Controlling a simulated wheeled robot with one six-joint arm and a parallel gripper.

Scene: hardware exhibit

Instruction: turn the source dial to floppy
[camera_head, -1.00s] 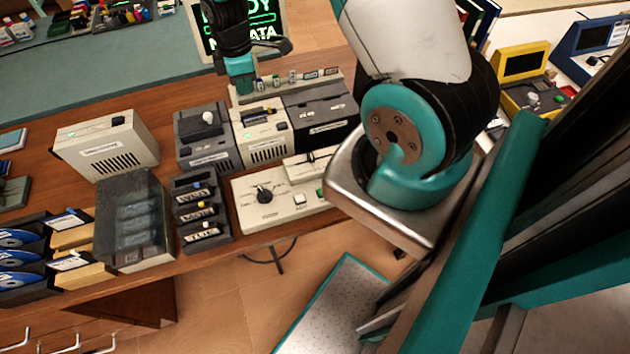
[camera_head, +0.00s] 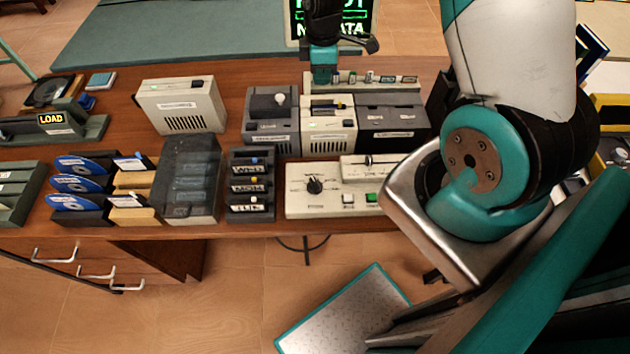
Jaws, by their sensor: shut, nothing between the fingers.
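The source dial (camera_head: 314,185) is a small black knob on the left part of a beige control panel (camera_head: 298,208) near the desk's front edge. Fine marks surround the knob, but their lettering is too small to read, so I cannot tell which source it points at. My gripper (camera_head: 323,80) is teal and black and hangs at the back of the desk, behind the drive boxes and well away from the dial. It is shut and empty; its fingertips are small and partly hard to make out.
The panel also has a white button (camera_head: 348,199), a green button (camera_head: 371,198) and a slider (camera_head: 369,161). Drive boxes (camera_head: 328,138) stand behind it. A label rack (camera_head: 250,185) and smoky case (camera_head: 187,180) stand left. My arm covers the panel's right side.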

